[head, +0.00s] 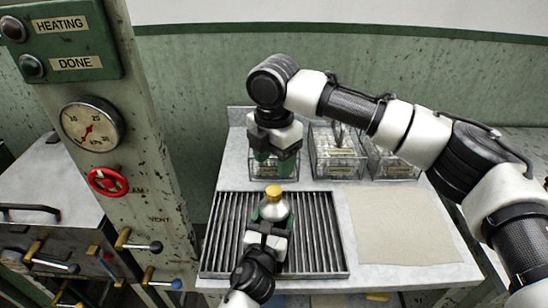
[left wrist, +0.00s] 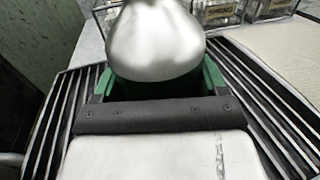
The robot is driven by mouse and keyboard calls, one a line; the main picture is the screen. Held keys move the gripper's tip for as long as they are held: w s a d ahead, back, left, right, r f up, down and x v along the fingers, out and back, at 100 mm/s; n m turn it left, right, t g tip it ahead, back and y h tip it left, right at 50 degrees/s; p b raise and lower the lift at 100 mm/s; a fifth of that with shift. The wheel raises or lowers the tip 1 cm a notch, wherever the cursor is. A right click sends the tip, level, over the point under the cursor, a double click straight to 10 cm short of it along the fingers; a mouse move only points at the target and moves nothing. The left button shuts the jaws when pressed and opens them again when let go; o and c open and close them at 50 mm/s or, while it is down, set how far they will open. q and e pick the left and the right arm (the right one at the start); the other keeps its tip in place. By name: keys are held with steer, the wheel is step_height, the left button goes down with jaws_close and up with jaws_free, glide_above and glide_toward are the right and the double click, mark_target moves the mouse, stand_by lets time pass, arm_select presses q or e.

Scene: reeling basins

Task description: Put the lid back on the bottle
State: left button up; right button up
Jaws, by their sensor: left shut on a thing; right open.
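A silver, rounded bottle (head: 275,210) stands over the slatted metal rack, with a yellow-orange lid (head: 274,191) at its top. My left gripper (head: 273,213) is shut on the bottle, its green fingers on either side of the body. In the left wrist view the bottle (left wrist: 158,42) fills the top middle and its upper end is cut off. I cannot tell how firmly the lid sits. My right gripper (head: 274,160) is open, pointing down behind the bottle, in front of or over the left wire basket. I see nothing between its green fingers.
Wire baskets with labels, left (head: 262,172), middle (head: 338,160) and right (head: 392,165), stand along the back. The slatted rack (head: 325,240) lies under the bottle. A beige cloth (head: 405,228) lies flat at the right. A post with a gauge (head: 92,124) and a red handwheel (head: 107,181) rises at the left.

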mark_target(274, 190)
steer(key=shift+f, duration=4)
